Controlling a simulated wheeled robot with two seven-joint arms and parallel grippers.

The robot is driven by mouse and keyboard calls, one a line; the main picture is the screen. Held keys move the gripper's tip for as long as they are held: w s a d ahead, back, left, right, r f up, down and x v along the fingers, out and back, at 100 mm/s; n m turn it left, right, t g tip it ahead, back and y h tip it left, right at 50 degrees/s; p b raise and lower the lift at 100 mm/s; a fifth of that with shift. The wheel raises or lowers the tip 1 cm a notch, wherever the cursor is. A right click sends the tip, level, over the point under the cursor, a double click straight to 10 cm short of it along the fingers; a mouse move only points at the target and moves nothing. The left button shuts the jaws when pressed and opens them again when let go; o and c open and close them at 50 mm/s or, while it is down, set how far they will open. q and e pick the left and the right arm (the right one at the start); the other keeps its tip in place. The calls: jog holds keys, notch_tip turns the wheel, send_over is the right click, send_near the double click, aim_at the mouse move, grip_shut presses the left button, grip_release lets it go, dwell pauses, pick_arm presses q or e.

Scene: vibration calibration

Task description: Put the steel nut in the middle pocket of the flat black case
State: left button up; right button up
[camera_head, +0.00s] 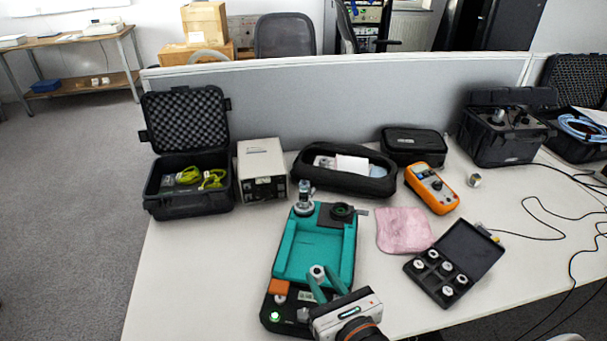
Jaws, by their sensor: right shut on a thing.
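My right gripper (318,277) comes in from the bottom of the view with its fingertips over the front part of the teal-and-black device. It is shut on a small silver piece with a dark hole, which looks like the steel nut (316,271). The fingers hide part of it. The flat black case (478,247) lies open on the table to the right, apart from the gripper. Several silver pieces sit in its pockets; a middle pocket (433,277) on its left side looks empty. My left gripper is not in view.
The teal-and-black device (290,255) lies under the gripper. A pink cloth (403,230) lies between it and the case. An orange meter (432,188) and a small metal cylinder (474,180) are behind. Black cables (545,238) run along the right.

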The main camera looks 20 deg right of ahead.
jog(key=w+d+m+g+h, duration=0.3)
jog(key=w+d+m+h, duration=0.5)
jog(key=w+d, duration=0.75)
jog(key=r+m+g+h, duration=0.1)
jog(key=g+h, duration=0.1)
jog(key=h, duration=0.2)
send_over(338, 218)
notch_tip(338, 218, down, 9)
jog(key=shift+f+b, duration=0.2)
jog(key=shift+b, duration=0.1)
jog(key=o, duration=1)
